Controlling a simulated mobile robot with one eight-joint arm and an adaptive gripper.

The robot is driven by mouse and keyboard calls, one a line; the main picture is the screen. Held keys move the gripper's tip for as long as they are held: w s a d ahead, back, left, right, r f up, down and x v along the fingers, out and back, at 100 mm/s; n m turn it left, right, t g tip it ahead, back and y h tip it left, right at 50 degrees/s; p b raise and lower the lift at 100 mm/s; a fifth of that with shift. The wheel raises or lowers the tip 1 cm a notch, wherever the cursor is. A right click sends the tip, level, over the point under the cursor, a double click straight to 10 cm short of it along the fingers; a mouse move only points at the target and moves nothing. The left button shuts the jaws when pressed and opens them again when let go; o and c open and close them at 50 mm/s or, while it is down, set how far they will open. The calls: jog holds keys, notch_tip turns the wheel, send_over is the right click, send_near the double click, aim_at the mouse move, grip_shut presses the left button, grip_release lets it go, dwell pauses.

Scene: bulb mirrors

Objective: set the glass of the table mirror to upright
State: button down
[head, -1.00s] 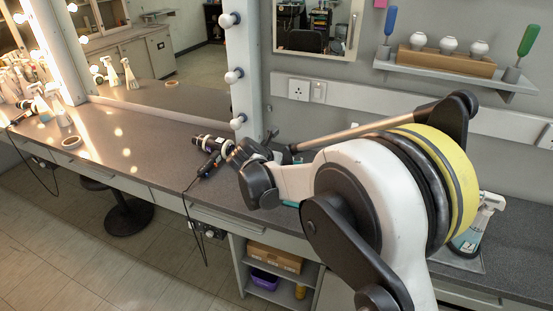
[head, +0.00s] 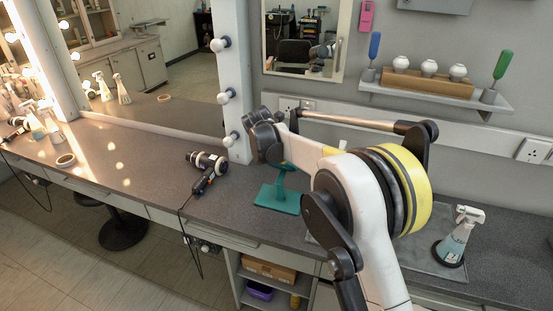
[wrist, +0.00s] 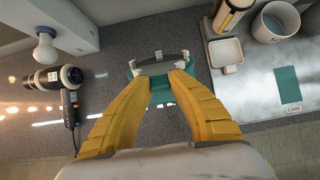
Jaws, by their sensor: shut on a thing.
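The table mirror has a teal base (head: 279,198) and stand on the counter, below my wrist in the head view. Its glass is hidden there behind my arm. In the wrist view the mirror's glass (wrist: 160,59) shows as a narrow dark strip, close to edge-on, with pale fittings at both ends and teal base around it. My gripper (wrist: 160,72) has its yellow fingers reaching to the strip, one on each side, and is shut on the mirror. The contact itself is partly hidden, and the exact tilt of the glass cannot be told.
A hair dryer (head: 207,168) lies left of the mirror, its cord hanging over the edge. A spray bottle (head: 455,240) stands on the right; a white dish (wrist: 226,53) and a pot (wrist: 275,22) are nearby.

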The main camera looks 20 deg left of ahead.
dwell(0.9)
jog(key=c, duration=1.2)
grip_release()
jog(key=shift+r, duration=0.15)
jog(key=v, duration=1.1)
jog(key=shift+s+r, duration=0.3)
